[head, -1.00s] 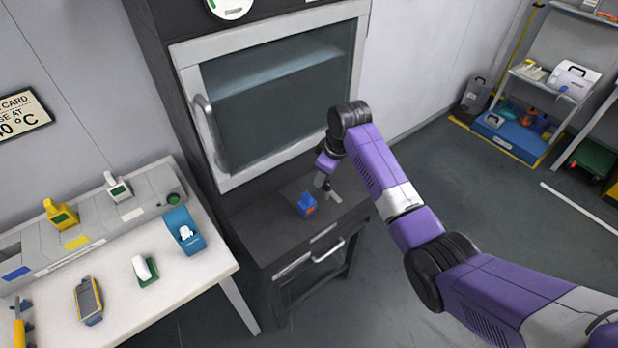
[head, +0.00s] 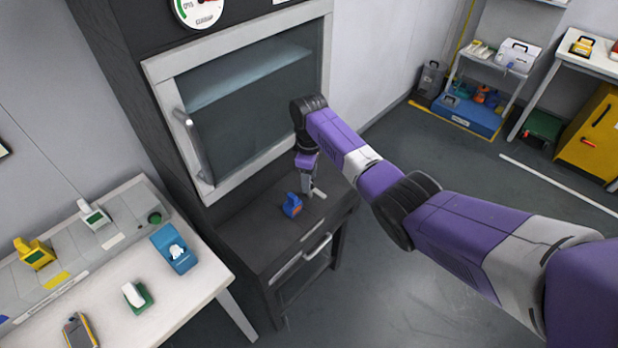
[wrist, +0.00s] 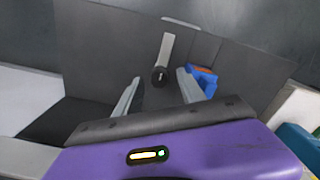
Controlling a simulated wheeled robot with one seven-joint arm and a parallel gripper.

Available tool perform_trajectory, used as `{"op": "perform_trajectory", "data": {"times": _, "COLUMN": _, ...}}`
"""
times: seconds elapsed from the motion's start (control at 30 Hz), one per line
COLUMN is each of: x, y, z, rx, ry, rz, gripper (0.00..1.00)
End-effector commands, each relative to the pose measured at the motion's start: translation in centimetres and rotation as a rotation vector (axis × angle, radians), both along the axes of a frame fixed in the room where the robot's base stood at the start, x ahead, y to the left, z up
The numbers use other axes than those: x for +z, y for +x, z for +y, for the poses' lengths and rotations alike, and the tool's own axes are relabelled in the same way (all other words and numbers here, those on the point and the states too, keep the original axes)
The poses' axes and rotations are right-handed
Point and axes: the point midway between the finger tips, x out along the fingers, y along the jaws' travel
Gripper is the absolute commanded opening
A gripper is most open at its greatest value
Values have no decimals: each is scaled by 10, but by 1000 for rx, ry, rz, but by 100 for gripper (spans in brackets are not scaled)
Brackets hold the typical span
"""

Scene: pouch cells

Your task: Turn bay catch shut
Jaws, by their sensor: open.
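The bay catch shows in the wrist view as a light grey lever (wrist: 166,52) with a dark round hub at its near end. It points away from my gripper, nearly straight up the picture. In the head view a small grey bar (head: 319,193) shows beside my gripper (head: 308,188), on the dark ledge below the glazed bay door (head: 250,105). My gripper is open; in the wrist view its two fingers (wrist: 158,88) stand apart, either side of the hub, with nothing held. Whether they touch the hub cannot be told.
A blue item with an orange mark (head: 292,206) stands on the ledge close beside my gripper, near the right finger in the wrist view (wrist: 203,80). A handle (head: 317,247) is on the ledge's front. A white bench (head: 205,285) stands left.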

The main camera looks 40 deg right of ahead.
Motion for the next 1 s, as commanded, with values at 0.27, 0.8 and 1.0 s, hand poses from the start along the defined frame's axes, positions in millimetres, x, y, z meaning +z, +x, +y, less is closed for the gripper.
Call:
{"op": "perform_trajectory", "data": {"times": 0.27, "x": -3, "y": 0, "z": 0, "rx": 0, "ry": 0, "rz": 0, "gripper": 47}}
{"op": "perform_trajectory", "data": {"times": 0.8, "x": -2, "y": 0, "z": 0, "rx": -12, "ry": 0, "rz": 0, "gripper": 0}}
{"op": "perform_trajectory", "data": {"times": 1.0, "x": -1, "y": 0, "z": 0, "rx": -84, "ry": 0, "rz": 0, "gripper": 0}}
